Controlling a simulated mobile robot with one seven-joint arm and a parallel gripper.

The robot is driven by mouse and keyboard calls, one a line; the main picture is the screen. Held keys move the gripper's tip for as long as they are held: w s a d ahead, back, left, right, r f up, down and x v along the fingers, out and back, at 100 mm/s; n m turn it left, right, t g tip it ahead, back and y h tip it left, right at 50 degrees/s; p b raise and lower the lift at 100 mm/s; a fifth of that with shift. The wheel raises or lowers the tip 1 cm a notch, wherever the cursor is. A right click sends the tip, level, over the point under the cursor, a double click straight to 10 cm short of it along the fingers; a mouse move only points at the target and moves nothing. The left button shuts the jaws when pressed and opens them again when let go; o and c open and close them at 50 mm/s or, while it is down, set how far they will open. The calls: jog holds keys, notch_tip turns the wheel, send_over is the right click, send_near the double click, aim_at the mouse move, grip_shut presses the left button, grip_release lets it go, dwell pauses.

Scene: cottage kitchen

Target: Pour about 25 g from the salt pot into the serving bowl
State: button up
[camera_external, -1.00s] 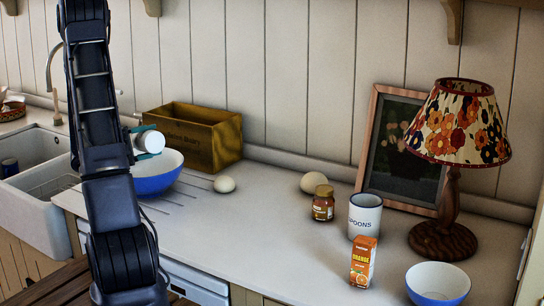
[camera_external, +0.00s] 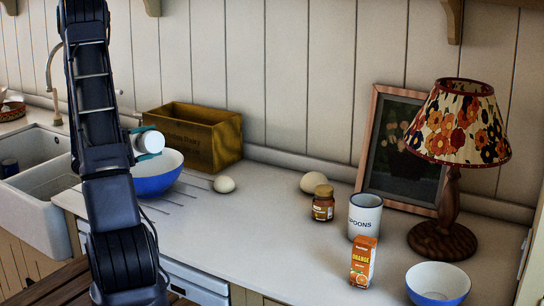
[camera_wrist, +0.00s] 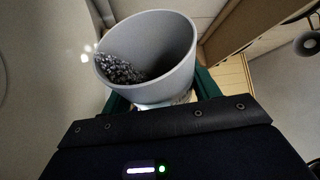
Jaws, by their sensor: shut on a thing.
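The salt pot (camera_external: 150,142) is a small white pot, held tilted on its side above the blue-and-white serving bowl (camera_external: 158,176) on the counter at left. My gripper (camera_external: 146,141) is shut on the pot, with its teal fingers on either side. In the wrist view the pot (camera_wrist: 175,35) shows its open mouth, with grey grains gathered at the left inside it. Part of the bowl is hidden behind my arm. I cannot tell whether any grains are in the bowl.
A wooden box (camera_external: 200,135) stands behind the bowl, and an egg (camera_external: 224,184) lies to its right. A jar (camera_external: 323,203), a mug (camera_external: 364,216), a juice carton (camera_external: 362,262), a second blue bowl (camera_external: 438,284) and a lamp (camera_external: 455,135) stand further right. The sink (camera_external: 35,190) is at left.

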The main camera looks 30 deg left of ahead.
jog(key=shift+a+n+p, duration=0.15)
jog(key=shift+n+p, duration=0.2)
jog(key=shift+n, duration=0.05)
dwell(0.6)
